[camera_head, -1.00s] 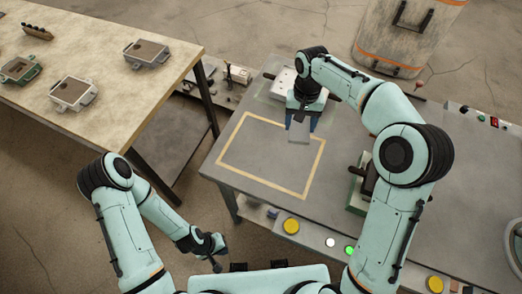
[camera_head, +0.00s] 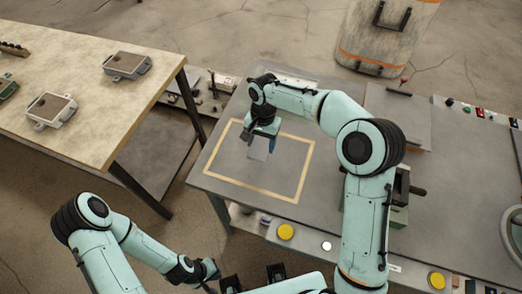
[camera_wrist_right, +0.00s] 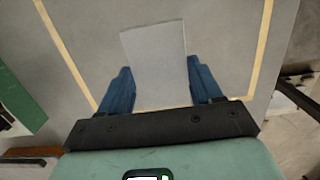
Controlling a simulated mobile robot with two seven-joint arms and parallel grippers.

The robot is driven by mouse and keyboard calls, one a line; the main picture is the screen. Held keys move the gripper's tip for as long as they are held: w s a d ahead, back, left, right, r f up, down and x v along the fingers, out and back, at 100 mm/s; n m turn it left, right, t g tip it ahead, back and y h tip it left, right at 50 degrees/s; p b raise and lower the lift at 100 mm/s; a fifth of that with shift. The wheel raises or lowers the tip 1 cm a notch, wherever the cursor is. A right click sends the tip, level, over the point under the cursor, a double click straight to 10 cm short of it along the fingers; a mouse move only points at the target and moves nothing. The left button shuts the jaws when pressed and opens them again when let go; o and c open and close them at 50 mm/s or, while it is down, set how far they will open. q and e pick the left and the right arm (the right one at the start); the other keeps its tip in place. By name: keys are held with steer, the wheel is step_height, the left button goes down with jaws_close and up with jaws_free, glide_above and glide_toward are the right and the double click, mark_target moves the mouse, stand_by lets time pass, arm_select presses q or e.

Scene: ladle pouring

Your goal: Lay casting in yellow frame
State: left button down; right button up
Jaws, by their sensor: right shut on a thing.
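The yellow frame (camera_head: 250,189) is a rectangle marked on the grey table; its lines also show in the right wrist view (camera_wrist_right: 63,50). My right gripper (camera_head: 262,143) is over the inside of the frame, nearer its far side. It is shut on the grey, plate-like casting (camera_head: 257,152). In the right wrist view the casting (camera_wrist_right: 157,60) stands out between the blue fingers (camera_wrist_right: 157,88). I cannot tell whether the casting touches the table. My left gripper (camera_head: 209,273) is low, in front of the table and away from the frame; its jaws are unclear.
A pale workbench (camera_head: 85,100) on the left holds grey boxes (camera_head: 127,64) and (camera_head: 51,110). A green fixture (camera_head: 393,212) stands right of the frame, partly behind my right arm. Buttons (camera_head: 285,232) line the table's front edge. The frame's front part is clear.

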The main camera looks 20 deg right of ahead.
mark_target(261, 151)
steer(key=shift+f, duration=2.4)
arm_select(q)
steer(key=shift+s+f, duration=0.1)
steer(key=shift+f, duration=0.05)
arm_select(e)
steer(key=shift+f, duration=0.1)
steer(key=shift+f, duration=0.15)
steer(key=o, duration=1.3)
steer(key=shift+c, duration=0.2)
arm_select(q)
steer(key=shift+f, duration=0.1)
arm_select(e)
steer(key=r, duration=0.8)
steer(key=w+r+p, duration=0.1)
steer(key=r, duration=0.3)
steer(key=shift+w+d+r, duration=0.1)
steer(key=shift+d+r, duration=0.1)
steer(key=shift+d, duration=0.2)
arm_select(q)
steer(key=shift+w+r, duration=0.3)
steer(key=shift+r, duration=0.2)
steer(key=shift+w+r, duration=0.3)
steer(key=shift+r, duration=0.2)
